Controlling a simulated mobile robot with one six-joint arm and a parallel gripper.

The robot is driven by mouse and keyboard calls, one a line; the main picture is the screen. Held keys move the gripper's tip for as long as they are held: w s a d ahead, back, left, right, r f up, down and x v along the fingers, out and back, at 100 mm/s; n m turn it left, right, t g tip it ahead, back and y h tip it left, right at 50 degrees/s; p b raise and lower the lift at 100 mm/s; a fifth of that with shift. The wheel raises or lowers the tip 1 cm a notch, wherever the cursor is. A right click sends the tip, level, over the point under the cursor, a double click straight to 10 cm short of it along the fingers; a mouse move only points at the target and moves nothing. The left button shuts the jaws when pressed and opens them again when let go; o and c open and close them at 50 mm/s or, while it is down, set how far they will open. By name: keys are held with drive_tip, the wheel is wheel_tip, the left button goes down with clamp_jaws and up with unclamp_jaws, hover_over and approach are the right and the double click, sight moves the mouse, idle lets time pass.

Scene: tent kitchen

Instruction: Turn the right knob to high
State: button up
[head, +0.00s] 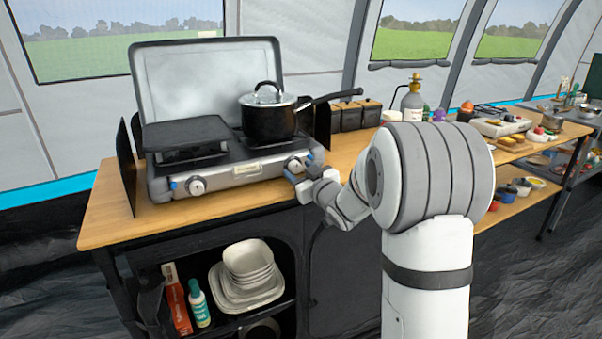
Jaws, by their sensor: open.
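A silver two-burner camping stove (235,170) with its lid raised stands on the wooden counter. Its right knob (294,164) is on the front panel, near the right end. Its left knob (196,186) is at the left end of the panel. The right knob's setting is too small to read.
A black lidded pot (270,121) sits on the right burner, its handle pointing right. A flat black griddle (186,134) covers the left burner. Dark canisters (347,116) and a grey gas bottle (412,103) stand right of the stove. Dishes (247,275) sit on the shelf below.

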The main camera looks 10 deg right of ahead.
drive_tip(key=c, duration=1)
drive_tip(key=shift+f+b, duration=0.1)
drive_tip(key=shift+b, duration=0.2)
drive_tip(key=n+b, duration=0.2)
drive_tip(key=b, duration=0.1)
drive_tip(key=shift+f+n, duration=0.15)
drive_tip(key=shift+n, duration=0.25)
drive_tip(key=n+b, duration=0.4)
drive_tip(key=shift+a, duration=0.1)
drive_tip(key=n+b, duration=0.4)
drive_tip(key=shift+r+n+h+b, duration=0.25)
drive_tip(key=shift+n+h+b, duration=0.15)
drive_tip(key=shift+n+b, duration=0.7)
drive_tip(key=shift+n, duration=0.3)
